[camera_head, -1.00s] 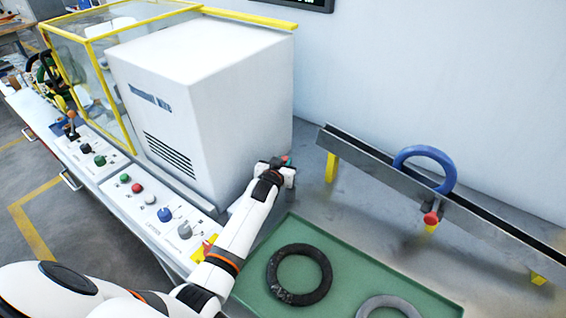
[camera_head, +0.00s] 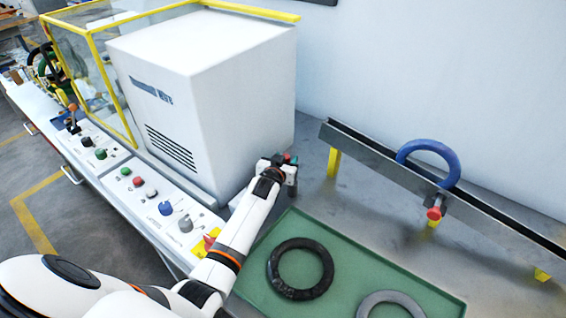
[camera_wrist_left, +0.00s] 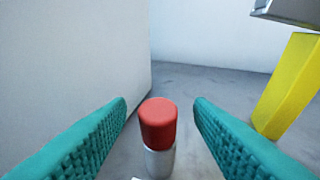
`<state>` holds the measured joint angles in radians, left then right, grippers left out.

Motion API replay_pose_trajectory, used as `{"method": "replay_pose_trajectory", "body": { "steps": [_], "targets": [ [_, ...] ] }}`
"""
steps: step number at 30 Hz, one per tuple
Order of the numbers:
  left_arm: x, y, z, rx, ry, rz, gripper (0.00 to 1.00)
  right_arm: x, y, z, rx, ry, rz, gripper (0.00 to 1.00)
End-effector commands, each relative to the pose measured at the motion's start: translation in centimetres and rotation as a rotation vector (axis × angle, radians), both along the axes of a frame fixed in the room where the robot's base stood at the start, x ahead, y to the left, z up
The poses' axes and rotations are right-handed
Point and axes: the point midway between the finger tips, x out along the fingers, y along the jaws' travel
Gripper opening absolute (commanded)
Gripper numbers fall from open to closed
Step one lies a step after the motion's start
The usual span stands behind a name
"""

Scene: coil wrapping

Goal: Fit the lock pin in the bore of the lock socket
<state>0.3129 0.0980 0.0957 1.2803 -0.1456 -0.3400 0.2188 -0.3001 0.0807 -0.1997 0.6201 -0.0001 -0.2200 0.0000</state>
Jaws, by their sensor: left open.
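My left gripper (camera_head: 288,162) is beside the lower right corner of the big white machine, low over the grey bench. In the left wrist view its teal ribbed fingers (camera_wrist_left: 165,125) are open. A red-capped pin with a pale grey body (camera_wrist_left: 158,125) stands upright between them, with a gap visible on each side. I take this for the lock pin; its lower end is cut off by the picture edge. Another red knob (camera_head: 434,213) is on the front of the rail. I cannot make out the lock socket or its bore for certain. My right gripper is not in view.
The white machine (camera_head: 200,90) stands left of the gripper. A rail (camera_head: 380,172) on yellow legs carries a blue ring (camera_head: 450,165). A green tray (camera_head: 345,245) holds a black ring (camera_head: 300,290) and a grey ring (camera_head: 372,303). A control panel (camera_head: 150,200) lies left.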

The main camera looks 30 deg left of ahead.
Motion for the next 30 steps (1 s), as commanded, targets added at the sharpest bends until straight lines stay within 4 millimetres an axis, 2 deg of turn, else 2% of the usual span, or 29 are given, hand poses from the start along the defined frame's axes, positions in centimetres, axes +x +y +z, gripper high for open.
{"method": "replay_pose_trajectory", "body": {
  "steps": [5,15,19,24,30],
  "targets": [
    [-1.5,-0.3,0.4,0.000,0.000,-0.001,0.48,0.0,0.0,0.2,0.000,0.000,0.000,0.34],
    [-7.7,-1.5,2.3,-0.001,0.000,-0.001,0.48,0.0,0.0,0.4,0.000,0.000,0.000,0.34],
    [-9.6,-1.9,2.9,-0.001,0.000,-0.001,0.48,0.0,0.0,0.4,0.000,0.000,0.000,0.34],
    [-10.9,-2.1,3.4,-0.001,-0.001,0.000,0.48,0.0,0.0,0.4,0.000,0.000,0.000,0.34],
    [-11.2,-2.2,3.5,0.000,0.000,0.000,0.48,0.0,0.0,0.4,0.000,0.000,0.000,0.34]
  ]
}}
